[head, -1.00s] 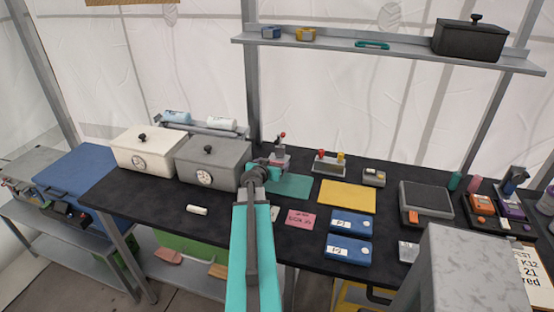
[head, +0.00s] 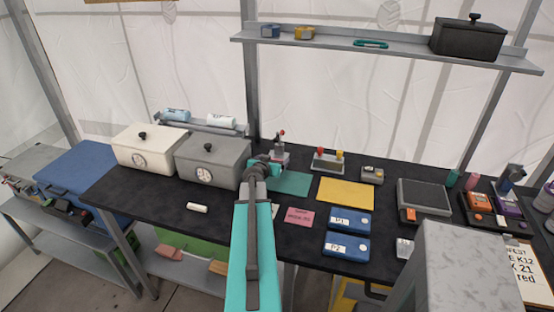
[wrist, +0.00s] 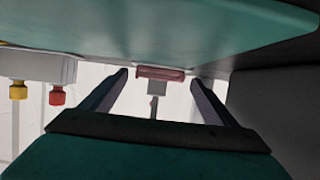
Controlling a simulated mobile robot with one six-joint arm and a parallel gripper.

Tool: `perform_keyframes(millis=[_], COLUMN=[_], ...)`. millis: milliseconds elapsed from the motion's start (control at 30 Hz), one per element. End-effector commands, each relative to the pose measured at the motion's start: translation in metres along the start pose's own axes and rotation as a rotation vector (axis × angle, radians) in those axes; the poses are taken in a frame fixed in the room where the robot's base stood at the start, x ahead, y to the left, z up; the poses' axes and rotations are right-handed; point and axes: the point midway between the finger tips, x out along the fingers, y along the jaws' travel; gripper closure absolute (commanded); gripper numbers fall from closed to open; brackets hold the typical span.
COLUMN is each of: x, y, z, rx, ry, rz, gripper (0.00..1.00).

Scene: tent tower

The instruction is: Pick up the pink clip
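In the wrist view, a flat dull-pink piece (wrist: 160,74) with a grey post shows between and beyond my fingertips. It looks like the pink clip, or the pink base of the small grey device with a red knob (head: 281,134); I cannot tell which. My gripper (wrist: 160,80) is open, its two dark fingers apart on either side of the piece with nothing held. In the head view my gripper (head: 272,164) is low over the back of the black table, right at the device, and hides part of it.
The grey lidded box (head: 212,160) is close on my gripper's left. A green mat (head: 290,184) lies to its right. A block with red and yellow knobs (head: 328,163) stands beyond, also in the wrist view (wrist: 38,66). A pink card (head: 299,217) lies nearer on the table.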

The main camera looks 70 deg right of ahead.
Motion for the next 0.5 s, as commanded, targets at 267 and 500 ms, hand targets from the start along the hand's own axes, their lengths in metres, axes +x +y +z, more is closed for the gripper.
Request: perform_keyframes(millis=[267, 500], x=[0.0002, 0.0001], y=[0.0007, 0.001], z=[-0.0002, -0.0006], rx=[0.0, 0.001], ry=[0.0, 0.0], rz=[0.001, 0.001], gripper=[0.62, 0.62])
